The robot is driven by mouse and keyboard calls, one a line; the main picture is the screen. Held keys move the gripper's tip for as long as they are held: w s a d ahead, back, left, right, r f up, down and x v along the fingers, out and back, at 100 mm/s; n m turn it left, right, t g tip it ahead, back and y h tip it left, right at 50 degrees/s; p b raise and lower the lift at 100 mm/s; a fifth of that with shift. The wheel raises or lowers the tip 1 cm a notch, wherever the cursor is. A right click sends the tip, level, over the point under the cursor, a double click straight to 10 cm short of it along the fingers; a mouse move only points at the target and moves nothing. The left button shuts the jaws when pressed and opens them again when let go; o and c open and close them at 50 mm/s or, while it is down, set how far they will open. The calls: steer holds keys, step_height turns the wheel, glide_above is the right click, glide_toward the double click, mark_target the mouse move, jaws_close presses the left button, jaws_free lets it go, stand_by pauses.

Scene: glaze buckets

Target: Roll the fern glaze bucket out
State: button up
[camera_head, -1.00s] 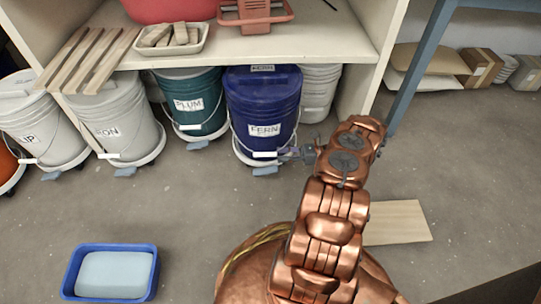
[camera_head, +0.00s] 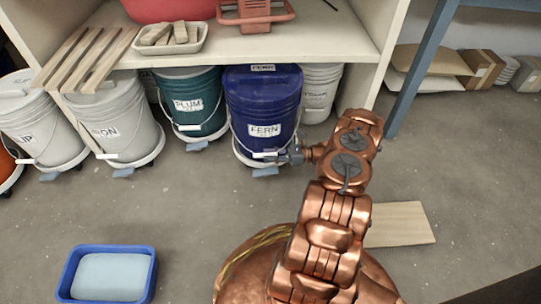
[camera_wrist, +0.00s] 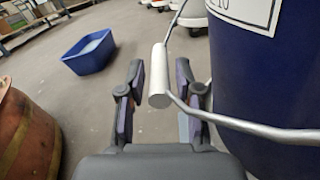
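The fern glaze bucket (camera_head: 262,100) is dark blue with a white FERN label and stands on a low wheeled base under the shelf. Its wire handle hangs down in front, with a white grip (camera_head: 266,154) low on the bucket's face. My gripper (camera_head: 280,155) is at the right end of that grip. In the wrist view the white grip (camera_wrist: 159,78) lies between the two fingers of my gripper (camera_wrist: 160,72), with a gap on each side. The fingers are open. The blue bucket wall (camera_wrist: 262,85) fills the right of the wrist view.
The teal PLUM bucket (camera_head: 190,100) stands close on the left, and a white bucket (camera_head: 319,92) on the right, near the shelf's side panel (camera_head: 366,70). A blue tub (camera_head: 69,270) with a pale block and a wooden board (camera_head: 400,224) lie on the floor. Open floor lies in front.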

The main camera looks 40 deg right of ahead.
jaws_close()
stand_by(0.4)
